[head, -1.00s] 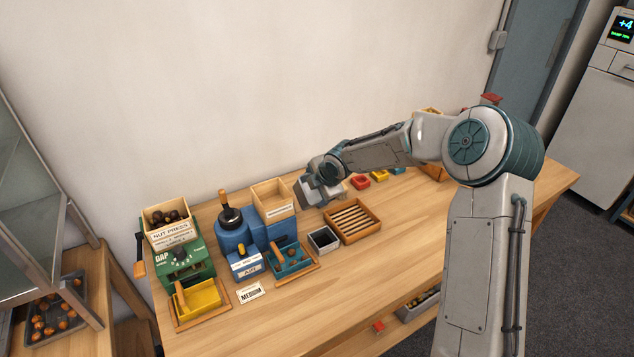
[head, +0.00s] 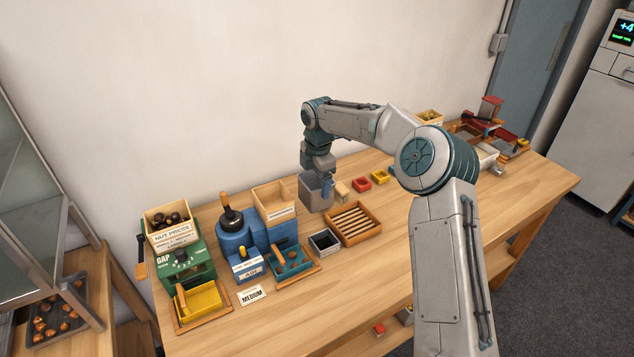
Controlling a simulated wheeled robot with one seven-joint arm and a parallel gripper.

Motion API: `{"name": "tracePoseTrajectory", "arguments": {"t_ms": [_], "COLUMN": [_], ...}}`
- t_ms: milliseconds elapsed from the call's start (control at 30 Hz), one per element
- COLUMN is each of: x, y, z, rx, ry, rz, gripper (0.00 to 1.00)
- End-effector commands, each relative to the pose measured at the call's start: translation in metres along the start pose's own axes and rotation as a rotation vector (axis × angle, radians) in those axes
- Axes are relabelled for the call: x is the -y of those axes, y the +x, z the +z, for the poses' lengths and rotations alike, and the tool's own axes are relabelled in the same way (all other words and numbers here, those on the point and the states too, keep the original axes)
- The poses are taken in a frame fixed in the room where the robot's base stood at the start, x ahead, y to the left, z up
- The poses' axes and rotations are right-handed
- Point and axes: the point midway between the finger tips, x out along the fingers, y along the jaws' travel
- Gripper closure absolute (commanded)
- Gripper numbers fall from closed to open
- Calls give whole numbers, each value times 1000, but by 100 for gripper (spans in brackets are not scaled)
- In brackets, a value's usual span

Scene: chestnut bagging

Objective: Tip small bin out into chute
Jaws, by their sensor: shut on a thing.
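My gripper (head: 324,180) points down and is shut on a grey bin (head: 313,195), near its right side. The bin hangs roughly upright, just right of the blue machine, behind the slatted tray. Its inside is mostly hidden, so I cannot tell whether anything is in it. A pale wooden open-topped chute box (head: 276,203) with a label stands on the blue machine (head: 240,236), left of the bin. The part of that box's inside that shows looks bare.
A small dark open box (head: 324,241) and a slatted wooden tray (head: 374,230) sit in front of the bin. A green nut press (head: 186,262) stands at the left with a box of chestnuts on top. Small red (head: 362,184) and yellow (head: 379,177) trays lie to the right.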

Motion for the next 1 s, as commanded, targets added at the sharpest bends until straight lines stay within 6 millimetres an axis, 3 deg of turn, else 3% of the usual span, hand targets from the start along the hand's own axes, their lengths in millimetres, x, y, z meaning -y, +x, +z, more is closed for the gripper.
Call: {"name": "tracePoseTrajectory", "arguments": {"t_ms": [267,800,1000], "x": [3,48,54], "y": [-9,-71,-77], "z": [-1,-16,-18], "rx": [2,2,0], "ry": [0,0,1], "rz": [-50,-50,-51], "gripper": [68,68,68]}}
